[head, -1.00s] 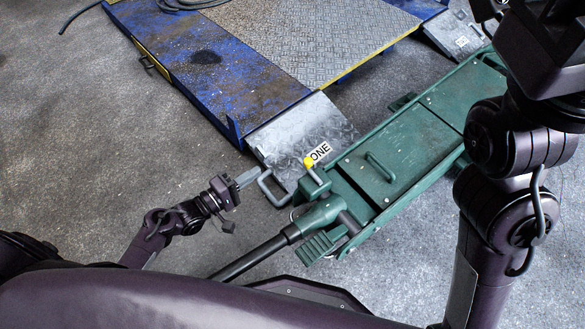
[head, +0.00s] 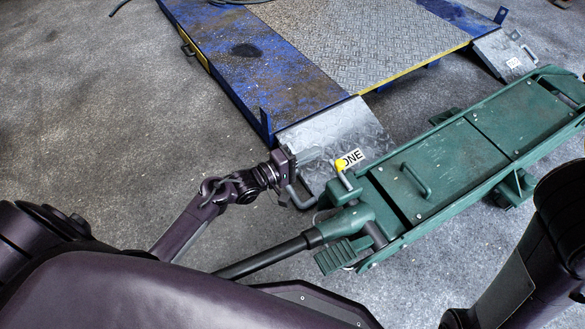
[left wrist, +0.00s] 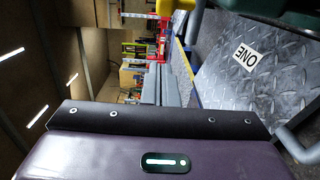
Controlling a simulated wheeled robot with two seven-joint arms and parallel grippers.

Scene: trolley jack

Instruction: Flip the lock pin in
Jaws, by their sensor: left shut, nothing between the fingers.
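The lock pin (head: 344,176) is a grey bent rod with a yellow tip (head: 341,165). It stands up at the near end of the green trolley jack (head: 455,165), beside the plate marked ONE. My right gripper is out of view.
The grey ramp plate (head: 325,128) joins the blue lift platform (head: 235,75) behind. The jack's dark handle bar (head: 265,257) runs toward me. Concrete floor (head: 80,130) is clear at left.

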